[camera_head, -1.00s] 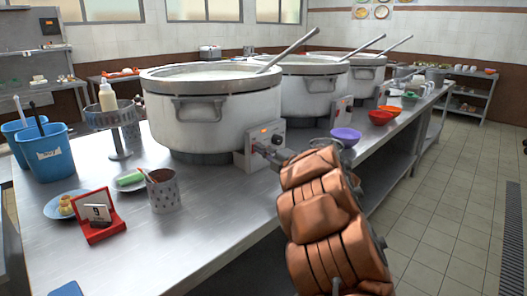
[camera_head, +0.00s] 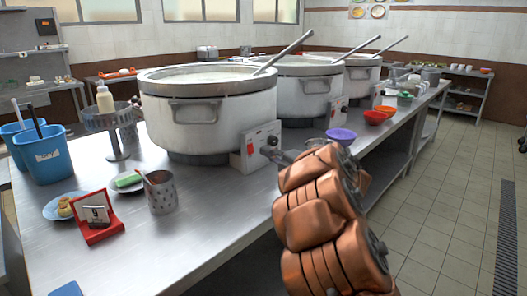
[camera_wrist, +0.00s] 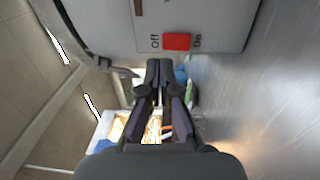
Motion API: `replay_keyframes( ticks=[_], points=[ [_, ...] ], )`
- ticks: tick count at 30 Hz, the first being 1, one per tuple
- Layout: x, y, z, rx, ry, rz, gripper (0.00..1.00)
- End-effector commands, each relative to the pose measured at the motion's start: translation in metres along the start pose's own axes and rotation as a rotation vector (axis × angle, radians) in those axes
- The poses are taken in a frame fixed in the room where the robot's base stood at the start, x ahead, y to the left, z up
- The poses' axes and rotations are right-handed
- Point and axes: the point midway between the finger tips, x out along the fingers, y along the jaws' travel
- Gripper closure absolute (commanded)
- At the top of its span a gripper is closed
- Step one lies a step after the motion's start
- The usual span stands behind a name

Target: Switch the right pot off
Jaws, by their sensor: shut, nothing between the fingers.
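Three large steel pots stand in a row: the nearest pot (camera_head: 205,115), a middle pot (camera_head: 300,95), and a far pot (camera_head: 358,80), which is furthest right in the picture. The nearest pot's control box (camera_head: 257,147) carries a red switch, which shows in the wrist view (camera_wrist: 177,42) between the words "Off" and "On". My gripper (camera_head: 270,150) is at the front of this box. In the wrist view my gripper (camera_wrist: 153,68) is shut and empty, its tips just below the switch and slightly to its left. I cannot tell whether they touch the box.
A purple bowl (camera_head: 341,135) and red bowls (camera_head: 375,117) sit along the counter edge right of my gripper. A perforated steel cup (camera_head: 160,193), a red stand (camera_head: 97,220) and a blue bucket (camera_head: 44,155) are at left. The front counter (camera_head: 190,250) has bare room.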

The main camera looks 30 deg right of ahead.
Motion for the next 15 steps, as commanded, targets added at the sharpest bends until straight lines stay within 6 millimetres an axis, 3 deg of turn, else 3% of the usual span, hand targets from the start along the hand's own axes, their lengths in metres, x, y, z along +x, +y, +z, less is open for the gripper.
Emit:
replay_keyframes(
  ticks=[6, 15],
  points=[
    [-0.048, 0.010, 0.006, -0.004, -0.013, -0.002, 1.00],
    [-0.082, 0.015, 0.005, 0.000, -0.010, -0.001, 1.00]
  ],
)
